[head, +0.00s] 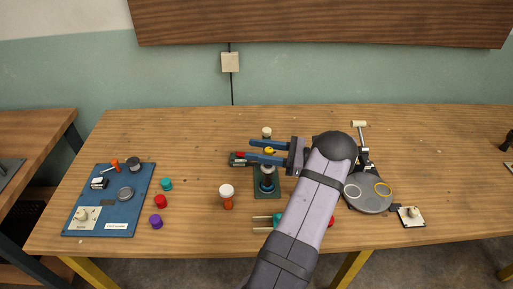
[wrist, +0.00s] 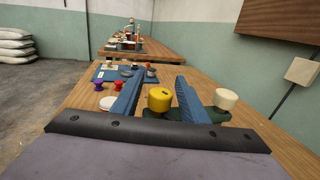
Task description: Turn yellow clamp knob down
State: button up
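The yellow clamp knob (head: 269,150) shows as a small yellow spot between the blue fingers of my gripper (head: 249,150) in the head view. In the wrist view the yellow knob (wrist: 159,98) is a round-topped cylinder between the two fingers (wrist: 160,76). The clamp stand has a dark green base (head: 268,194) and a dark post, partly hidden under my fingers.
A cream knob (head: 267,132) stands just behind the clamp. A white-topped orange piece (head: 227,191) stands to the front left. A blue board (head: 108,205) and several coloured knobs lie left. A grey round plate (head: 369,195) stands right of my arm. The back-left tabletop is clear.

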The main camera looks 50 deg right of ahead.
jog(key=shift+w+a, duration=0.1)
jog(key=shift+c, duration=0.2)
grip_shut()
jog(key=shift+m+h+p, duration=0.3)
jog(key=shift+h, duration=0.1)
jog(key=shift+d+m+h, duration=0.65)
jog(key=shift+m+h, duration=1.3)
jog(key=shift+h, duration=0.95)
jog(key=shift+d+m+h, duration=0.6)
jog(key=shift+m+h, duration=1.3)
jog(key=shift+h, duration=1)
jog(key=shift+d+m+h, duration=0.65)
jog(key=shift+m+h, duration=1.3)
jog(key=shift+h, duration=0.95)
jog(key=shift+d, duration=0.1)
